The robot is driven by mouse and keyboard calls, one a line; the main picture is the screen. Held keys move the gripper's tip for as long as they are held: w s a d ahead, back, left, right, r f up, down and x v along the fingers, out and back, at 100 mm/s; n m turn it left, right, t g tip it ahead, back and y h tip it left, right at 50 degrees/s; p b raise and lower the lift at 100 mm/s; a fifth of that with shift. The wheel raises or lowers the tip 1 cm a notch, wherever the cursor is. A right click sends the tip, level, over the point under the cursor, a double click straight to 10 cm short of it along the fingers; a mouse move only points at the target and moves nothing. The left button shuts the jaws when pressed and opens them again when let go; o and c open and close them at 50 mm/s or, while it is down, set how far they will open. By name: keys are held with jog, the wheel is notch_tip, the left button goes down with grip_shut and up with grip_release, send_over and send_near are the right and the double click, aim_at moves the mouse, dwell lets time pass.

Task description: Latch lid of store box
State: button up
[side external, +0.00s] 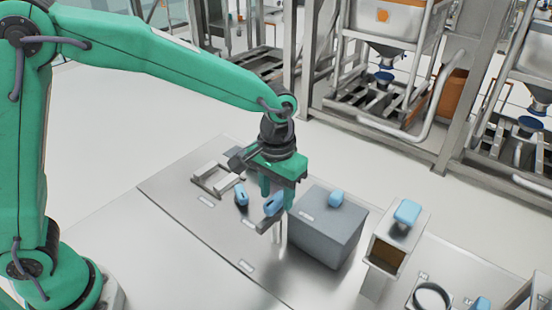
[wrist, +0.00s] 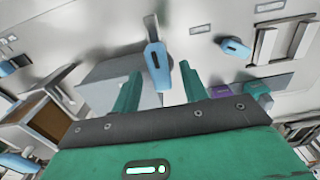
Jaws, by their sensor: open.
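A closed grey box (side external: 325,235) stands on the steel table, with a blue knob (side external: 336,199) on its top. It also shows in the wrist view (wrist: 98,72), partly hidden by a finger. A blue handle (side external: 273,205) on a metal piece is beside the box's left side; in the wrist view the handle (wrist: 157,62) appears between my fingers. My gripper (side external: 276,193) is open, pointing down, with its fingers apart at this handle. I cannot tell whether they touch it. No label names the store box, and I cannot tell the latch for certain.
An open-fronted metal box (side external: 397,232) with a brown inside and a blue top handle (side external: 407,211) stands to the right. Another blue handle (side external: 241,195) and a metal frame (side external: 215,180) lie left. A round ring (side external: 432,298) is at front right. The front-left table is mostly clear.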

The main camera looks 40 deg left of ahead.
jog(key=shift+f, duration=0.35)
jog(key=shift+c, duration=0.4)
grip_shut()
